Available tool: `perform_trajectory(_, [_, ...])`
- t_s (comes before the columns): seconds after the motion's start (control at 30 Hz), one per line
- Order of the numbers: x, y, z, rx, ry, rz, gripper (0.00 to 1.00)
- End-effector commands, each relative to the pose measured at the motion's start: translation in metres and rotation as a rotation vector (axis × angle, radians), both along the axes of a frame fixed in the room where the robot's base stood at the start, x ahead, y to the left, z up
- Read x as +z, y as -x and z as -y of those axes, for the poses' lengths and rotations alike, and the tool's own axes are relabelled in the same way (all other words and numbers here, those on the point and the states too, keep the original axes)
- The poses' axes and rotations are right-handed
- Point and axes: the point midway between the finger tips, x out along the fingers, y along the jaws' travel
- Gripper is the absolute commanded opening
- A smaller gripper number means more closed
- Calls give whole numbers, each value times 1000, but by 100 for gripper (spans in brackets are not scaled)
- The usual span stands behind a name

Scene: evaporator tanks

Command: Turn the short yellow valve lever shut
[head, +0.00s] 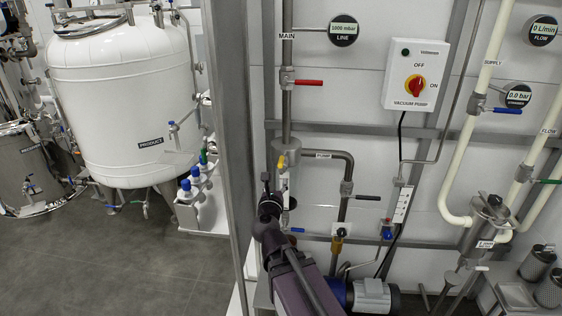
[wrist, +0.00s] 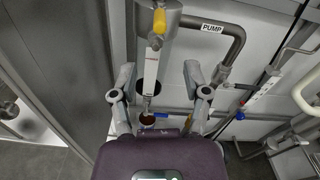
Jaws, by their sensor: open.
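The short yellow valve lever (head: 281,161) sits on the vertical pipe below the MAIN section, left of the PUMP label. It also shows at the top of the wrist view (wrist: 159,21), on a grey pipe body. My gripper (wrist: 160,80) is open, its two grey fingers spread on either side of a white sight gauge (wrist: 153,55) that hangs below the lever. The yellow lever lies beyond the fingertips and nothing is between them and touching it that I can see. In the head view my purple arm partly hides the gripper.
A red lever (head: 308,82) is above on the MAIN pipe. A blue lever (head: 296,230) is below, close to my arm. The PUMP pipe (head: 343,180) bends down at right. A grey upright post (head: 228,130) stands close at left.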

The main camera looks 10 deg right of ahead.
Motion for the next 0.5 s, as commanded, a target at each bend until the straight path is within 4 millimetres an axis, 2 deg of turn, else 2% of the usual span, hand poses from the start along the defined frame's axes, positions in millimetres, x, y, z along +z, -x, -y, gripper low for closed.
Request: perform_trajectory(0.5, [0,-6,1,0,0,0,61])
